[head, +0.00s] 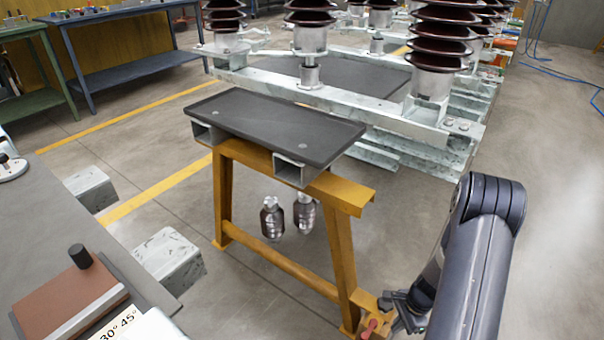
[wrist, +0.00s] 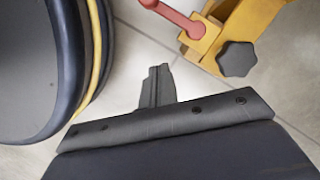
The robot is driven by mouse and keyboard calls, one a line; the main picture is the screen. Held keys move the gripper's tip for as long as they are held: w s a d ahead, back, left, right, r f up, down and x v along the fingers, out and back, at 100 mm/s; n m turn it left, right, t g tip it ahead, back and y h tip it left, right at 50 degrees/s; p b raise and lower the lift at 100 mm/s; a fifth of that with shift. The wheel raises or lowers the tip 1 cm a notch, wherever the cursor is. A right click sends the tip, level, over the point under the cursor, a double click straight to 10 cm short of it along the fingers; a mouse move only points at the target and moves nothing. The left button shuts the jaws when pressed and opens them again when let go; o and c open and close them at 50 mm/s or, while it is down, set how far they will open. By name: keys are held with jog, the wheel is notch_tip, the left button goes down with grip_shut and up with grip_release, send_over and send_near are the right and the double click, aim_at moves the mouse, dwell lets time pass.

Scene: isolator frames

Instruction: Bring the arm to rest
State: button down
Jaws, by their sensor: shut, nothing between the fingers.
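My gripper (head: 402,308) is low at the bottom right of the head view, at the end of my dark grey folded arm. It is beside the lower right leg of the yellow trestle (head: 345,250). In the wrist view, the two fingers of my gripper (wrist: 157,82) are together with nothing between them, above bare floor. A red handle (wrist: 175,18) on a yellow bracket (wrist: 225,45) with a black knob (wrist: 238,59) lies just beyond the fingertips; I cannot tell whether they are apart or touching in depth.
A dark tray (head: 280,125) rests on top of the trestle. Behind it stand brown ribbed insulators (head: 440,40) on pale metal frames. A grey table (head: 70,215) with a brown block (head: 65,295) is at the left. The floor at right is mostly clear, with a blue cable (head: 565,75) farther back.

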jog(key=p+v, duration=0.2)
jog(key=v, duration=0.5)
jog(key=a+n+h+p, duration=0.1)
jog(key=a+n+h, duration=0.1)
jog(key=a+n, duration=0.5)
jog(key=w+a+f+n+g+h+p, duration=0.1)
jog(key=a+n+h, duration=0.2)
jog(key=n, duration=1.6)
jog(key=shift+a+f+n, duration=0.25)
jog(key=shift+a+n, duration=0.15)
jog(key=shift+a, duration=1.55)
jog(key=shift+w+r, duration=0.15)
